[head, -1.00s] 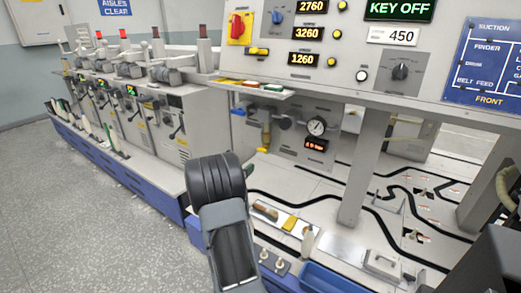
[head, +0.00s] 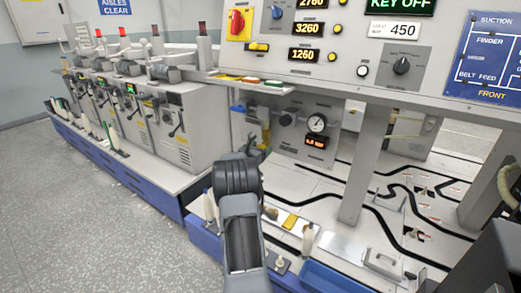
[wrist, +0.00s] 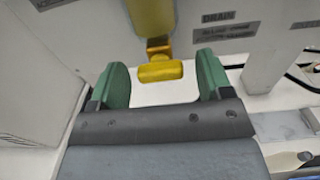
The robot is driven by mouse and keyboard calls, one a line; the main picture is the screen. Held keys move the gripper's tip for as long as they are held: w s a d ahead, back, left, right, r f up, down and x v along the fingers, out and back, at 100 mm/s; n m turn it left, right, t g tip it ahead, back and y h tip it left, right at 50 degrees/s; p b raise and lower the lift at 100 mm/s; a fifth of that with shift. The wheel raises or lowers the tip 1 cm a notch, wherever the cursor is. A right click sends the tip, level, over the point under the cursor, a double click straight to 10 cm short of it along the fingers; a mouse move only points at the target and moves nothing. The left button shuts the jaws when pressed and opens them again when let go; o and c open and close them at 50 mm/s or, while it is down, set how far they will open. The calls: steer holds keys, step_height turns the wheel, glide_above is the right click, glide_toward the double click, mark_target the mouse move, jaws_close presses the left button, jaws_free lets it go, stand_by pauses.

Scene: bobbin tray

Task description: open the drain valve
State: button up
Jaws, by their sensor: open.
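The drain valve shows in the wrist view as a yellow handle (wrist: 160,69) on a short brass-coloured stem under a yellow cylinder (wrist: 152,17). A label reading DRAIN (wrist: 218,18) is on the panel to its right. My gripper (wrist: 163,75) is open, with one green finger on each side of the handle and a gap on both sides. I cannot tell whether the handle lies fully between the fingertips in depth. In the head view the yellow valve parts (head: 265,131) stand just beyond my gripper (head: 256,147), and my arm partly hides that spot.
A shelf (head: 250,84) juts out above. A grey post (head: 366,170) stands to the right. A grey cabinet is close on the left.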

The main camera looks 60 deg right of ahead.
steer(key=c, duration=0.9)
steer(key=m+b, duration=0.1)
steer(key=b, duration=0.2)
steer(key=shift+f, duration=0.35)
steer(key=m+b, duration=0.1)
steer(key=b, duration=0.1)
steer(key=m+b, duration=0.2)
steer(key=shift+r+m, duration=0.3)
steer(key=shift+r, duration=0.05)
steer(key=o, duration=0.9)
